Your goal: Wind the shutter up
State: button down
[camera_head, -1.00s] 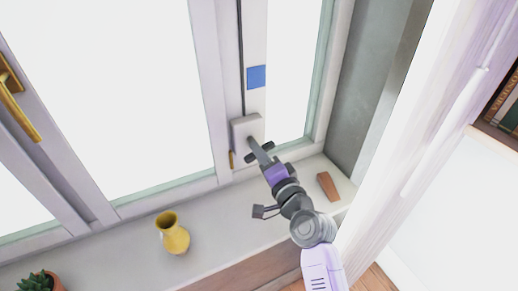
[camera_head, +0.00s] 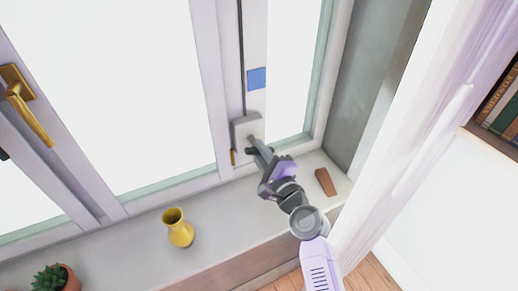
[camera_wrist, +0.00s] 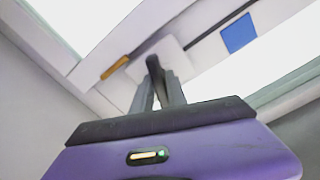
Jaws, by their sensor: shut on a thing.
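A pale winder box (camera_head: 242,128) is fixed to the window post, with a dark cord (camera_head: 241,60) running straight up from it. A grey crank piece (camera_wrist: 153,64) sticks out from the box, which also shows in the wrist view (camera_wrist: 176,52). My gripper (camera_head: 253,145) is at the front of the box, and in the wrist view its two fingers (camera_wrist: 157,80) are closed around the crank piece. The fingers hide part of the crank. A small brass piece (camera_head: 233,158) sits at the box's lower left. No lowered shutter shows in the bright panes.
A blue square (camera_head: 257,78) is on the post above the box. On the sill stand a yellow vase (camera_head: 179,230), a potted succulent (camera_head: 55,279) and a brown wedge (camera_head: 325,182). A brass window handle (camera_head: 27,108) is at left. The grey side wall is close on the right.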

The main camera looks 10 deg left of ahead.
jog(key=shift+f, duration=0.1)
dwell(0.3)
jog(key=c, duration=1.4)
grip_release()
jog(key=shift+o, duration=0.2)
jog(key=v, duration=0.8)
jog(key=shift+w, duration=0.1)
